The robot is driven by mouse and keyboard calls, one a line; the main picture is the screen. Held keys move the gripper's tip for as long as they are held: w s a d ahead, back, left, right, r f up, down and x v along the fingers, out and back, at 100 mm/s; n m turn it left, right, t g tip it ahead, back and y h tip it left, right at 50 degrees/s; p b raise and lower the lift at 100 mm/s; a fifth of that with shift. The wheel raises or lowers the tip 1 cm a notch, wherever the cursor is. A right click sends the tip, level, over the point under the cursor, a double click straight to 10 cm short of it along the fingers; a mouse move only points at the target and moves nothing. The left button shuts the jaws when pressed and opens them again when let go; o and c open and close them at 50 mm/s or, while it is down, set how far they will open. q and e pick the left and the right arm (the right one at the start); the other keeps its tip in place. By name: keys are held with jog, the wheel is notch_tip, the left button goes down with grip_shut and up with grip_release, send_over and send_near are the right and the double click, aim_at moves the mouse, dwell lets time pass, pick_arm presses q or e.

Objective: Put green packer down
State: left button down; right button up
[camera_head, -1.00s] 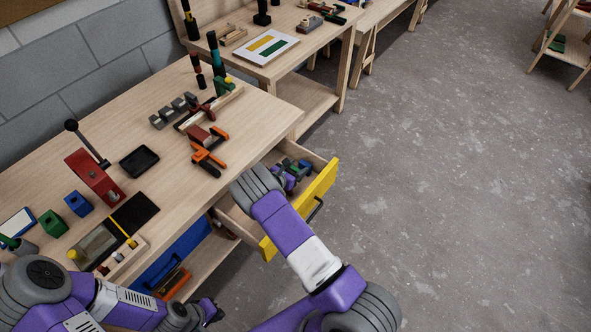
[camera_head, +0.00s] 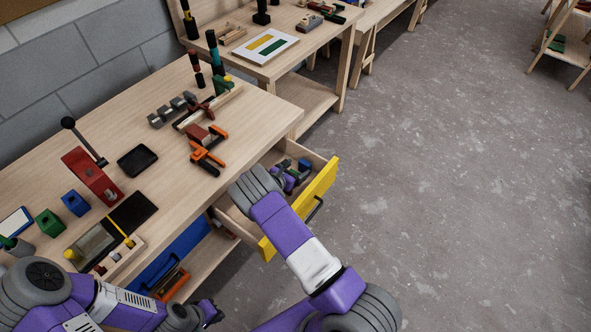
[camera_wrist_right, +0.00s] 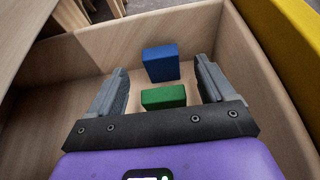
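The green packer (camera_wrist_right: 164,97) lies on the floor of the drawer in the right wrist view, between the fingers of my right gripper (camera_wrist_right: 160,84). Those fingers stand apart, with a gap on each side of the packer. A blue block (camera_wrist_right: 161,63) sits just beyond it. In the head view my right gripper (camera_head: 292,178) is down inside the open drawer, and my forearm hides part of that drawer. My left gripper (camera_head: 214,313) is low at the front of the bench, small and dark; its fingers are not clear.
The drawer has a yellow front (camera_head: 322,192) and wooden walls close around my right gripper. The bench top (camera_head: 165,190) holds orange clamps (camera_head: 207,158), a black tray (camera_head: 137,160) and a red lever press (camera_head: 92,176). Open floor lies to the right.

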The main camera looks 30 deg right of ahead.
jog(key=shift+r, duration=0.1)
jog(key=shift+r+p, duration=0.6)
jog(key=shift+p, duration=0.15)
jog(key=p+v, duration=0.1)
jog(key=v, duration=1.1)
jog(key=shift+w, duration=0.1)
